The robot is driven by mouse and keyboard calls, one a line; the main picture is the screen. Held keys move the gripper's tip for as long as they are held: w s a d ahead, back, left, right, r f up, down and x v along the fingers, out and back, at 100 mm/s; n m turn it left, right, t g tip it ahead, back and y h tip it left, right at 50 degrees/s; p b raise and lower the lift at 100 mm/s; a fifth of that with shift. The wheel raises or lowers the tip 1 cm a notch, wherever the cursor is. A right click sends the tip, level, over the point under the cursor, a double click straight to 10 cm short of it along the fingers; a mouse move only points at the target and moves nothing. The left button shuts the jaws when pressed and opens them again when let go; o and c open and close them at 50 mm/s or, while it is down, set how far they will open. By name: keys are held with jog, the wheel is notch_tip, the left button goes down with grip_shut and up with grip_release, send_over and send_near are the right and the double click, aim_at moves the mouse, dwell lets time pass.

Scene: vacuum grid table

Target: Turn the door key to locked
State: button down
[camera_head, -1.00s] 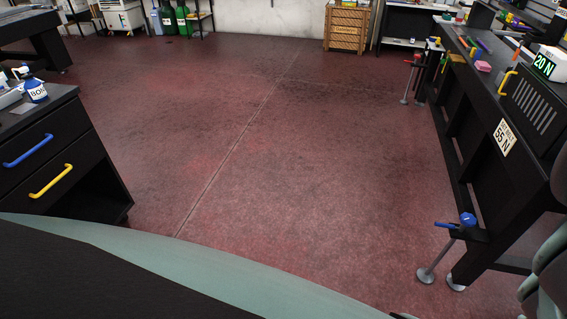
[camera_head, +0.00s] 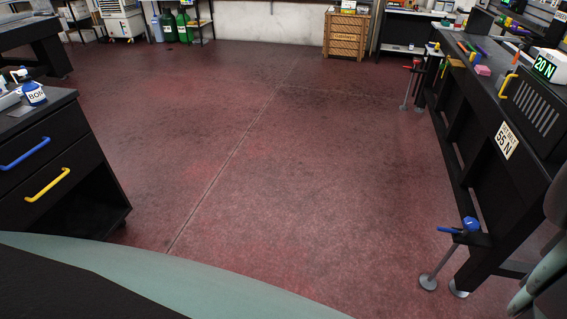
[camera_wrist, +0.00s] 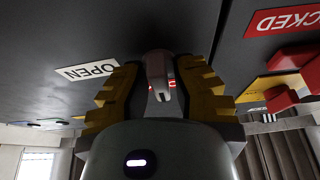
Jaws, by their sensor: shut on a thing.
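In the wrist view, my gripper (camera_wrist: 158,92) has its two yellow stepped fingers on either side of a small grey key (camera_wrist: 159,68) and is shut on it. Some red shows beside the key between the fingers; most of the key and its lock are hidden. The key is against a dark panel (camera_wrist: 220,35). An upside-down white "OPEN" label (camera_wrist: 88,71) is left of the fingers. A red label (camera_wrist: 287,20), cut off by the edge and reading "CKED", is at the upper right. The key and my gripper's fingers do not show in the head view.
In the wrist view, a red part (camera_wrist: 283,97) and a yellow plate (camera_wrist: 270,86) sit close to the right finger. In the head view, a black drawer cabinet (camera_head: 50,150) is at left and a long black bench (camera_head: 490,180) at right, with open red floor between.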

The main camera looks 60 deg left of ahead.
jog(key=shift+w+n, duration=0.1)
jog(key=shift+n, duration=0.3)
jog(key=c, duration=1.2)
grip_release()
jog(key=shift+o, duration=1.1)
jog(key=shift+a, duration=0.1)
jog(key=v, duration=1.1)
jog(key=shift+s+f, duration=0.2)
jog(key=shift+s, duration=0.2)
jog(key=shift+a, duration=0.15)
